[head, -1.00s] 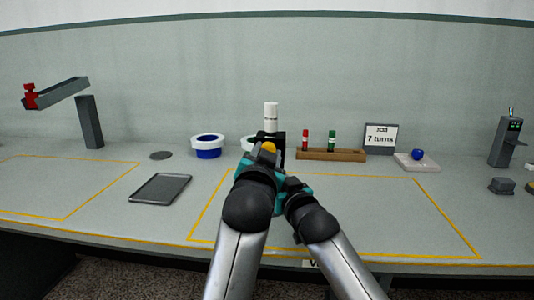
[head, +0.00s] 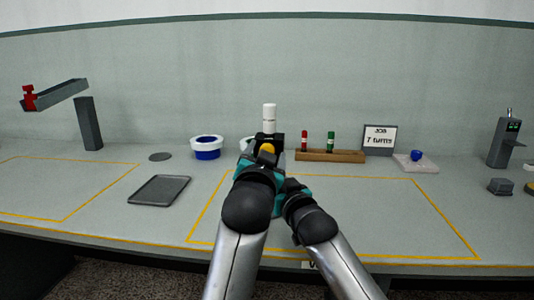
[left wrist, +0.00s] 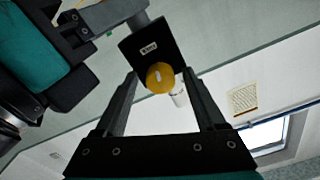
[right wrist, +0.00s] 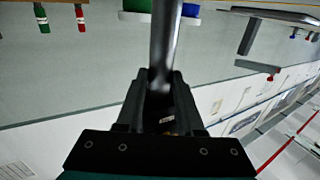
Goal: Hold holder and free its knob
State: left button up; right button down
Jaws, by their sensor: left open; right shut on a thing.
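The holder (head: 269,139) is a dark upright piece near the middle of the bench, with a white cylinder (head: 269,113) on top. Its round yellow knob (head: 267,148) faces me. In the left wrist view, the knob (left wrist: 160,78) sits in front of the holder's black labelled block (left wrist: 148,47). My left gripper (left wrist: 161,74) is open, with its fingertips on either side of the knob; contact cannot be told. My right gripper (right wrist: 160,76) is shut on a grey bar of the holder (right wrist: 164,45). My arms hide the holder's lower part in the head view.
A wooden rack (head: 330,156) with a red and a green peg stands to the right, before a job sign (head: 380,138). The yellow-outlined area (head: 400,215) is mostly clear.

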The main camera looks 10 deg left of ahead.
pick_arm(q)
notch_tip(320, 180, up, 10)
jog(key=shift+r, duration=0.1)
dwell(0.4)
jog(key=s+a+f+n+t+y, duration=0.2)
jog(key=s+a+f+n+y, duration=0.25)
jog(key=f, duration=0.45)
jog(key=s+d+f+m+t+h, duration=0.1)
jog(key=s+d+f+t+h, duration=0.1)
jog(key=s+d+f+h, duration=0.3)
jog(key=x, duration=1)
jog(key=shift+w+a+r, duration=0.2)
jog(key=shift+w+a, duration=0.2)
grip_shut()
